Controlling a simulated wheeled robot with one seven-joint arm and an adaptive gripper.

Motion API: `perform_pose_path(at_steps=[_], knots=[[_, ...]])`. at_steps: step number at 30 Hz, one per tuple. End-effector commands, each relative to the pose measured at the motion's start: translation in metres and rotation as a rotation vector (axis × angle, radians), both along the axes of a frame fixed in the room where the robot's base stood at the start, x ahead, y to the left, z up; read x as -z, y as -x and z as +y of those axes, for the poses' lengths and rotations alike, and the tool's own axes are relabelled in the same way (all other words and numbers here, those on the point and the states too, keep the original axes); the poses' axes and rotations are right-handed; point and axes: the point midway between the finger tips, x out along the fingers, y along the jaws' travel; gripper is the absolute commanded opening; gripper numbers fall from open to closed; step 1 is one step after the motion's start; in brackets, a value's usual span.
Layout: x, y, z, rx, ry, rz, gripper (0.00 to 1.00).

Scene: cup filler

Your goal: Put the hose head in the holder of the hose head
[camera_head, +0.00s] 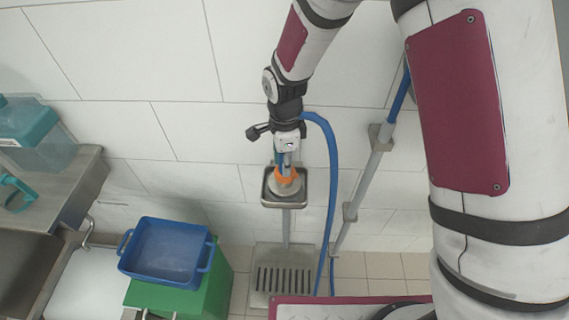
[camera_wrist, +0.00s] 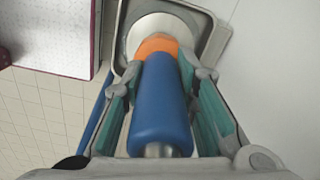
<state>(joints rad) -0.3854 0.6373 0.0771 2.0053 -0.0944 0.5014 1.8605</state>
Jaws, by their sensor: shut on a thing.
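The hose head (camera_head: 287,177) has a blue grip, an orange collar and a pale round end. My gripper (camera_head: 286,160) is shut on its blue grip, with the orange collar beyond the fingertips. In the wrist view, the teal fingers lie on both sides of the blue grip (camera_wrist: 160,105). The holder (camera_head: 268,202) is a square metal tray on a post against the wall. Its rim also shows in the wrist view (camera_wrist: 214,44). The pale end appears within the rim in both views. I cannot tell whether it rests on the holder or hovers just above.
The blue hose (camera_head: 333,170) hangs right of the holder, near a grey wall pipe (camera_head: 362,185). A floor grate (camera_head: 284,280) lies below. A blue tub (camera_head: 165,250) on a green box (camera_head: 212,288) and a metal counter (camera_head: 75,190) stand left.

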Motion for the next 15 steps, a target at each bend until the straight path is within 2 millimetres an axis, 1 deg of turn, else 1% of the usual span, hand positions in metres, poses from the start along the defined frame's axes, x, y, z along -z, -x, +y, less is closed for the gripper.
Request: perform_pose_path(at_steps=[1,3,14,15], knots=[[0.0068,0.0004,-0.0002,0.000,0.000,0.002,0.00],[0.0125,0.0003,0.0000,0.000,-0.001,0.001,0.00],[0.0161,-0.0003,0.0005,0.000,-0.001,-0.002,0.00],[0.0166,-0.0001,0.0002,0.000,-0.001,-0.001,0.32]])
